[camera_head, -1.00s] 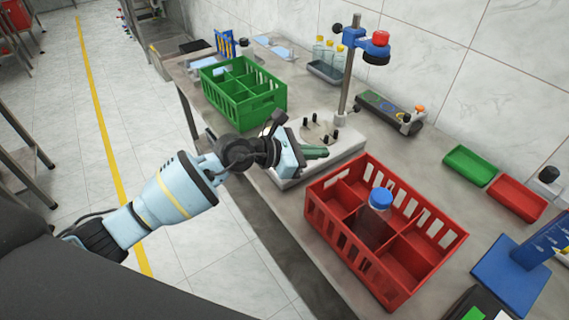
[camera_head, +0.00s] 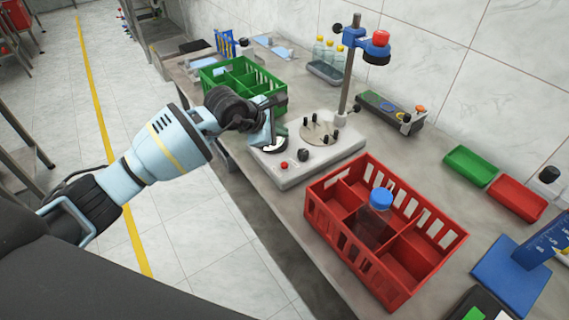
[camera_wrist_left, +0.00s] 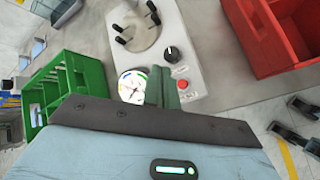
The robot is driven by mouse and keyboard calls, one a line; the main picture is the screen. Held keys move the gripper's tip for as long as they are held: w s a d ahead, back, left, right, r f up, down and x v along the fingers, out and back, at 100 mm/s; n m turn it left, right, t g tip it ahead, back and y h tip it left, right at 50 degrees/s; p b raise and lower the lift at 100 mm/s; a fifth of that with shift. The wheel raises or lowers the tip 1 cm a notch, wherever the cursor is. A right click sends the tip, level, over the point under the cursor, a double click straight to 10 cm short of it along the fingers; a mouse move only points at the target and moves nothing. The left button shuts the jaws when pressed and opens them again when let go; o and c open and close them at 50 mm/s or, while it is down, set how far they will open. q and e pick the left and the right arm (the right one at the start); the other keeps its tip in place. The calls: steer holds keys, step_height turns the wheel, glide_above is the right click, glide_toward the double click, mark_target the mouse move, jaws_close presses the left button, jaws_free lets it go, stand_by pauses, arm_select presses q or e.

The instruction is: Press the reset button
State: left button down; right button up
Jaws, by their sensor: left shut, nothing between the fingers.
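A small red button (camera_head: 284,165) sits on the front edge of the pale capping machine base (camera_head: 322,162), left of a black knob (camera_head: 303,155). In the left wrist view the red button (camera_wrist_left: 183,84) is just right of my green fingertips, and the knob (camera_wrist_left: 172,52) lies beyond it. My left gripper (camera_head: 282,131) is shut and empty. It hangs over the left end of the base, near the round white gauge (camera_head: 275,145), apart from the button. Nothing covers the button. Whether the fingers touch the base cannot be told. My right gripper is not in view.
A red crate (camera_head: 322,213) with a blue-capped bottle (camera_head: 377,212) stands right of the base. A green crate (camera_head: 225,107) stands behind my left gripper. A post (camera_head: 349,75) with a blue head rises behind the base.

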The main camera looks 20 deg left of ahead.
arm_select(q)
steer(key=f, duration=0.1)
steer(key=b, duration=0.3)
glide_above(284, 166)
steer(key=f, duration=0.6)
steer(key=shift+s+a+f, duration=0.15)
steer(key=shift+a+f, duration=0.1)
steer(key=shift+a, duration=0.15)
steer(key=shift+f+b, duration=0.35)
steer(key=shift+f, duration=0.25)
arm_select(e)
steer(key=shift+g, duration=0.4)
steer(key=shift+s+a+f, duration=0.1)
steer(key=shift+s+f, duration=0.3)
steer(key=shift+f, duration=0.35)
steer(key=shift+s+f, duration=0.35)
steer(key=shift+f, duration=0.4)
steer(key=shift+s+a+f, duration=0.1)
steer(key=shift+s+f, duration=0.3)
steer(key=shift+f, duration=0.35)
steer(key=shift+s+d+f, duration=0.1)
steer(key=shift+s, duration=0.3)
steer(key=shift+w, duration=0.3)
arm_select(q)
steer(key=shift+f, duration=0.45)
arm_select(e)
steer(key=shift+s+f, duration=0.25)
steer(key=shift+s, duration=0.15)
